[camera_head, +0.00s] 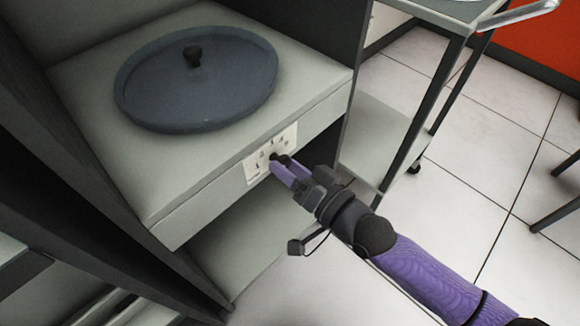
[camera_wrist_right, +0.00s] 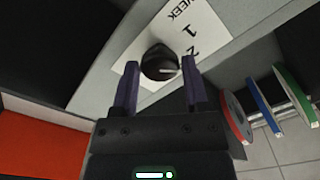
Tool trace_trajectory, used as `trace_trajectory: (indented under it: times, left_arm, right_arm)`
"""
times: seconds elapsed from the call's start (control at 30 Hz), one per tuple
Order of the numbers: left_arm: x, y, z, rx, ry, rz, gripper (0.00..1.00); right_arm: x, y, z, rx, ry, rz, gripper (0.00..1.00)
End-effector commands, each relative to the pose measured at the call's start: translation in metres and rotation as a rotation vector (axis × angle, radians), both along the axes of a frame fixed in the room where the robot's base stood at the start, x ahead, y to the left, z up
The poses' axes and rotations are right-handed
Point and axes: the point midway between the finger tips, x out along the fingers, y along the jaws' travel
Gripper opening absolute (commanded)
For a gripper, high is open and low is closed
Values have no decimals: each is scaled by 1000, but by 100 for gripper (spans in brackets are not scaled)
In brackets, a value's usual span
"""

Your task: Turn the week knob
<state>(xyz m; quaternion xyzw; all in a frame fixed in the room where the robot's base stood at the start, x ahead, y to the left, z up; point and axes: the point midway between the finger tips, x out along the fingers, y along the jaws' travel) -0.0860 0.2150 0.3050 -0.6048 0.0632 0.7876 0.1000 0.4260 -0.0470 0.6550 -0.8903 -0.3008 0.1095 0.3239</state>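The week knob (camera_wrist_right: 160,63) is a round black dial with a white pointer line, on a white label plate (camera_wrist_right: 195,22) printed with WEEK, 1 and a partly hidden 2. The pointer lies toward the right in the right wrist view. In the head view the plate (camera_head: 252,166) is on the front edge of a grey shelf, and my gripper partly covers the knob. My right gripper (camera_head: 281,168) is at the plate. In the right wrist view its two purple fingers (camera_wrist_right: 161,66) stand on either side of the knob, with small gaps visible. My left gripper is not in view.
A round dark grey disc (camera_head: 160,85) with a black handle lies on the shelf top (camera_head: 90,115). A dark-framed cart (camera_head: 375,150) stands to the right. Red, blue and green discs (camera_wrist_right: 262,103) show at the right of the wrist view. Open tiled floor (camera_head: 470,200) lies beyond.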

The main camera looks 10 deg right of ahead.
Motion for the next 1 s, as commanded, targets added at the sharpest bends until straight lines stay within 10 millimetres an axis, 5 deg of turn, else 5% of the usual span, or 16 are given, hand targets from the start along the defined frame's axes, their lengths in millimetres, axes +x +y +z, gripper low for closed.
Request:
trace_trajectory:
  times: [0.03, 0.27, 1.0]
  left_arm:
    - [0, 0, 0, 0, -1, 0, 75]
    - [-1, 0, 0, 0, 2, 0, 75]
    - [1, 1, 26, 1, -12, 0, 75]
  right_arm:
    - [0, 0, 0, 0, 0, 0, 46]
    - [0, 0, 0, 0, 0, 0, 0]
    - [0, 0, 3, -287, -218, -1, 0]
